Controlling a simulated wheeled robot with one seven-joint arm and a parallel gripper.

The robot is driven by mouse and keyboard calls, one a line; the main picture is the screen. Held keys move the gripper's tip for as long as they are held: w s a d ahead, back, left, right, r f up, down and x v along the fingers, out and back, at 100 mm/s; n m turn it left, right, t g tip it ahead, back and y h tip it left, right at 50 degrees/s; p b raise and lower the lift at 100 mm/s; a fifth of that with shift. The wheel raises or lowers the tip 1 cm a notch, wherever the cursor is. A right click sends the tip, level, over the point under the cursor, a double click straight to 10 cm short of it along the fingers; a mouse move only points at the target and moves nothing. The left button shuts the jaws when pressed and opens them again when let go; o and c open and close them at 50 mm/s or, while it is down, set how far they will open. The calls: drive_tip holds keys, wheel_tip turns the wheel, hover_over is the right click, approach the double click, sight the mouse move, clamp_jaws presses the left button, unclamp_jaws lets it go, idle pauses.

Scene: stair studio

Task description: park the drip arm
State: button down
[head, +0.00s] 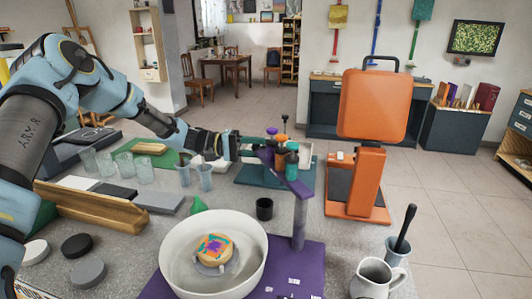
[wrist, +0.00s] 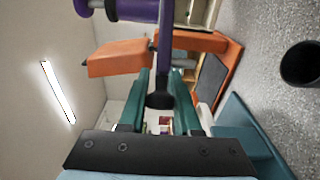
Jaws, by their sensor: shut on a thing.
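The purple drip arm (head: 287,174) reaches from the top of a grey-purple post (head: 300,222) on a purple base (head: 310,262), angled back and left, away from over the white bowl (head: 178,285). A round piece patterned orange, purple and teal (head: 214,249) sits in the bowl. In the wrist view, the purple arm (wrist: 165,40) runs down to a dark knob (wrist: 160,100) between my green fingers. My gripper (wrist: 160,82) is shut on that knob. In the head view, my gripper (head: 248,152) is at the arm's far end, where the contact is partly hidden.
A tall orange machine (head: 372,110) stands right of the post. Orange and teal bottles (head: 292,158) stand behind the arm on a teal tray (head: 250,180). A black cup (head: 264,209) stands below the arm. A white pitcher (head: 372,280) is at front right, several clear cups (head: 145,170) at left.

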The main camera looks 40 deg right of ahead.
drive_tip(key=shift+s, duration=0.15)
drive_tip(key=c, duration=0.6)
unclamp_jaws()
drive_tip(key=shift+c, duration=0.2)
drive_tip(key=b+v, duration=0.4)
drive_tip(key=v, duration=0.6)
drive_tip(key=shift+w+a, duration=0.2)
drive_tip(key=shift+w, duration=0.1)
